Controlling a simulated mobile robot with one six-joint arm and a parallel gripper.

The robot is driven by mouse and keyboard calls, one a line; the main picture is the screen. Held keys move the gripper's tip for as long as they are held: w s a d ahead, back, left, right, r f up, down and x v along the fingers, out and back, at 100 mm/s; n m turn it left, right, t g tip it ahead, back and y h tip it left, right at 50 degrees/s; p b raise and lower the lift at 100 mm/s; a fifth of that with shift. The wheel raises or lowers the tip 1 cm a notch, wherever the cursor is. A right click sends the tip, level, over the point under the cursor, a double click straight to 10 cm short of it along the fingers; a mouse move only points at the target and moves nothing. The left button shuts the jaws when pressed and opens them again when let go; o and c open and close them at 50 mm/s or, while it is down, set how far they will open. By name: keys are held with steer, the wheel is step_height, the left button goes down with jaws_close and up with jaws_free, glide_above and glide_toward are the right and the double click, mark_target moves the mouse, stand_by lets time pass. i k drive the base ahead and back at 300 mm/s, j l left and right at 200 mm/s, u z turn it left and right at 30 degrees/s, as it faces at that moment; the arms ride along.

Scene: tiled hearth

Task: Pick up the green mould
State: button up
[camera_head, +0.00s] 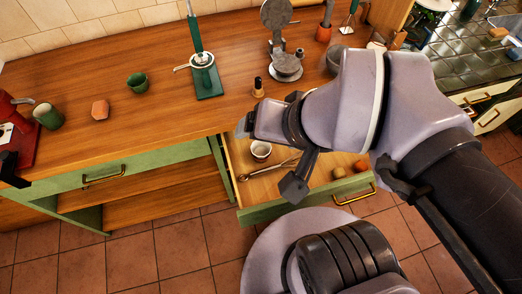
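Two small green pieces stand on the wooden counter at the left in the head view. One is a dark green, round, hollow cup-like piece (137,83). The other is a duller green cylinder (48,116) close to the red appliance. I cannot tell for sure which is the green mould; the cup-like piece looks most like one. My gripper (271,155) is over the open drawer at the counter's front edge, well to the right of both green pieces. Its fingers look spread apart with nothing between them, though the arm hides part of it.
The open drawer (250,215) holds a white cup (260,151), a metal utensil (262,169) and small brown pieces. The red appliance (22,145) is far left.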

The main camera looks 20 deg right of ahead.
mark_target(138, 83)
steer(key=i+j, duration=0.1)
steer(key=j, duration=0.25)
steer(key=i+j, duration=0.15)
steer(key=j, duration=0.2)
steer(key=i+j, duration=0.1)
steer(key=j, duration=0.25)
steer(key=i+j, duration=0.1)
steer(key=j, duration=0.25)
steer(key=i+j, duration=0.15)
steer(key=j, duration=0.15)
steer(key=i, duration=0.35)
